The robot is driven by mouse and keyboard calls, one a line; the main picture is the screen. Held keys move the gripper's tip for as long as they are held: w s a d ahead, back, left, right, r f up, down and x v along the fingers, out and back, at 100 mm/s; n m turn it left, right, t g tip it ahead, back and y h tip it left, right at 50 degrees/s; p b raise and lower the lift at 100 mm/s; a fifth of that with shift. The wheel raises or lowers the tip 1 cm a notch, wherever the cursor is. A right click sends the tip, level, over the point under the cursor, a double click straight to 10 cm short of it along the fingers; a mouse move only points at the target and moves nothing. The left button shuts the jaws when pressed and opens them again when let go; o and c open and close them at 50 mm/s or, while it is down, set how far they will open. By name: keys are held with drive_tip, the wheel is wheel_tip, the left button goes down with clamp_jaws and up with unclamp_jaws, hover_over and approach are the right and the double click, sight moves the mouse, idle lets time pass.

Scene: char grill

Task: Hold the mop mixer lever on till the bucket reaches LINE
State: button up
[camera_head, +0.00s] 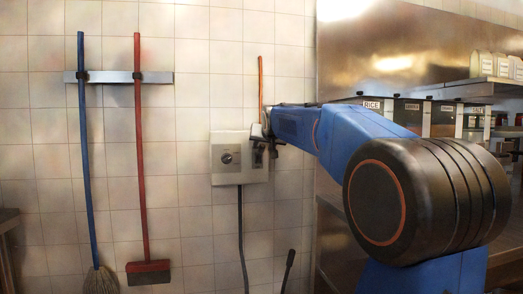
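A pale grey wall box (226,177) with a round dark dial on its left side is fixed to the tiled wall. My gripper (260,152) is at the right side of this box, in front of it. My gripper covers that part of the box, so I cannot make out a lever or whether the fingers touch one. The fingers are small and dark, and I cannot tell if they are open or shut. No bucket and no LINE mark can be made out.
A thin orange rod or tube (261,85) rises above the box. A black cable or hose (242,240) hangs below it. A blue-handled mop (86,170) and a red broom (142,170) hang at left. A dark handle (288,270) shows low down. Steel shelves with containers (440,118) stand at right.

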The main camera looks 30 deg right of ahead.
sight(260, 151)
drive_tip(key=shift+x, duration=2.15)
clamp_jaws()
